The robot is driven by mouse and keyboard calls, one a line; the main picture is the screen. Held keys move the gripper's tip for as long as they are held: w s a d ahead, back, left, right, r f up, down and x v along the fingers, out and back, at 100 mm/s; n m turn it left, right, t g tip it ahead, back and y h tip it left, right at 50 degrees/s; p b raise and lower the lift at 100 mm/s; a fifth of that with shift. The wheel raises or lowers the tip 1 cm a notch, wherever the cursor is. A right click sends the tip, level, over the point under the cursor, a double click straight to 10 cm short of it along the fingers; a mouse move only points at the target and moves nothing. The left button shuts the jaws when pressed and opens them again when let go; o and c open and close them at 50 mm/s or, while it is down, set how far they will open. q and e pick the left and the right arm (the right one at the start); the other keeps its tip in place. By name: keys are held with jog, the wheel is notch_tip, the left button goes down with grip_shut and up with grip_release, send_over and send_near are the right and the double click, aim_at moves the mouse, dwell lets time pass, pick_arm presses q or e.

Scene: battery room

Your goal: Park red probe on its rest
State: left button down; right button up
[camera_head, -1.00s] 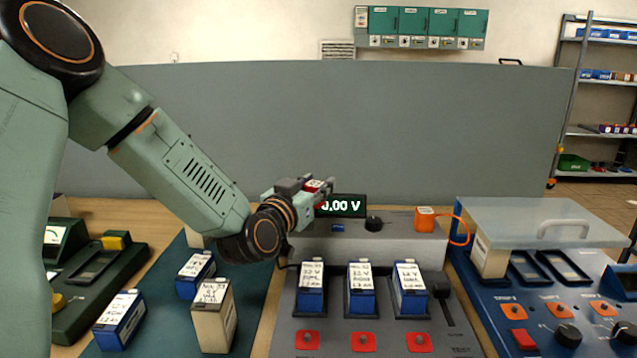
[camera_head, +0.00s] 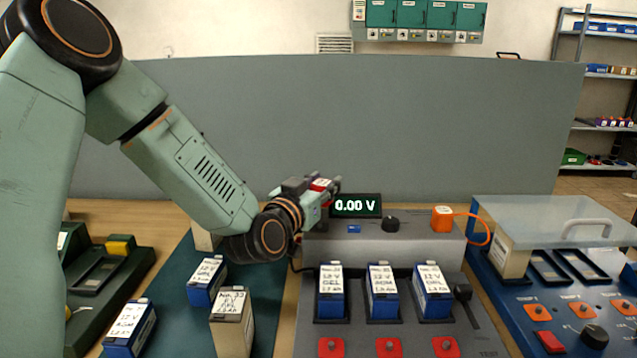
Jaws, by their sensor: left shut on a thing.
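The red probe (camera_head: 320,184) shows as a small red and white piece between the fingers of my left gripper (camera_head: 328,187). The gripper is shut on it, above the left end of the grey tester (camera_head: 312,252), beside the display (camera_head: 357,206) that reads 0.00 V. Most of the probe is hidden by the fingers. Its rest cannot be made out behind the gripper. An orange block (camera_head: 442,218) with an orange cable sits on the tester's right end. My right gripper is not in view.
Three blue batteries (camera_head: 383,292) stand in the tester's front slots. More batteries (camera_head: 232,325) stand on the dark green mat (camera_head: 263,300) at left. A green instrument (camera_head: 110,275) is far left. A blue panel with a clear lid (camera_head: 545,222) is at right.

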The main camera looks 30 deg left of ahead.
pick_arm(q)
jog(key=f+b, duration=0.1)
jog(key=f, duration=0.1)
jog(key=a+f+b, duration=0.1)
jog(key=f+b, duration=0.1)
jog(key=shift+s+f, duration=0.1)
jog(key=shift+f, duration=0.05)
jog(key=shift+f+b, duration=0.25)
jog(key=shift+b, duration=0.15)
jog(key=shift+d, duration=0.45)
jog(key=shift+a+f, duration=0.1)
jog(key=shift+a, duration=0.3)
jog(key=shift+d, duration=0.3)
jog(key=shift+a, duration=0.3)
jog(key=shift+d, duration=0.25)
jog(key=shift+a, duration=0.1)
